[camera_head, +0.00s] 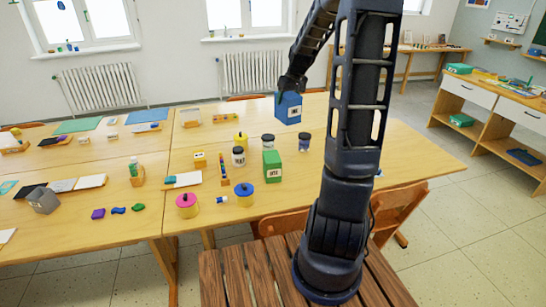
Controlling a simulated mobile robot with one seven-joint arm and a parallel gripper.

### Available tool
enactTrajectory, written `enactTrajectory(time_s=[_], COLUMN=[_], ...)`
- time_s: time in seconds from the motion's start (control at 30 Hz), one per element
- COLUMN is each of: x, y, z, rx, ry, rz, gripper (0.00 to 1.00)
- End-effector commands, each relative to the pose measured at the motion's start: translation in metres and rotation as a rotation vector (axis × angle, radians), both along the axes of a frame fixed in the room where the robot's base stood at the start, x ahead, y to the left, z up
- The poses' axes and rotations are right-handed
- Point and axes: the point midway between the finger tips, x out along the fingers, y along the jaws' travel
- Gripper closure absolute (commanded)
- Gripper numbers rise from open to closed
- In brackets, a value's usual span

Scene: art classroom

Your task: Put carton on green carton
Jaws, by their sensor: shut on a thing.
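A blue carton (288,110) with a white label is at the far part of the table, upright. My gripper (284,92) is at its top and shut on it; the fingers are small and partly merge with the dark arm. I cannot tell whether the carton's base touches the table. The green carton (272,168) with a white label stands upright on the table, nearer to me and left of my arm. Its top looks bare.
Jars with dark lids (304,142) stand right of and behind the green carton. The table's right side (420,150) looks clear. Chairs (398,208) stand at the near edge.

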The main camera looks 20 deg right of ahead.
Motion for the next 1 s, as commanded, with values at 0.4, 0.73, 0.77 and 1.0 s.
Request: enactTrajectory(time_s=[0.4,0.73,0.77,1.0], x=[-0.018,-0.019,-0.019,-0.020], y=[0.076,0.078,0.078,0.078], z=[0.028,-0.032,-0.038,-0.088], rx=[-0.004,-0.002,-0.003,-0.003], ry=[0.002,0.005,0.004,0.005], rz=[0.146,0.149,0.149,0.149], gripper=[0.91,0.91,0.91,0.91])
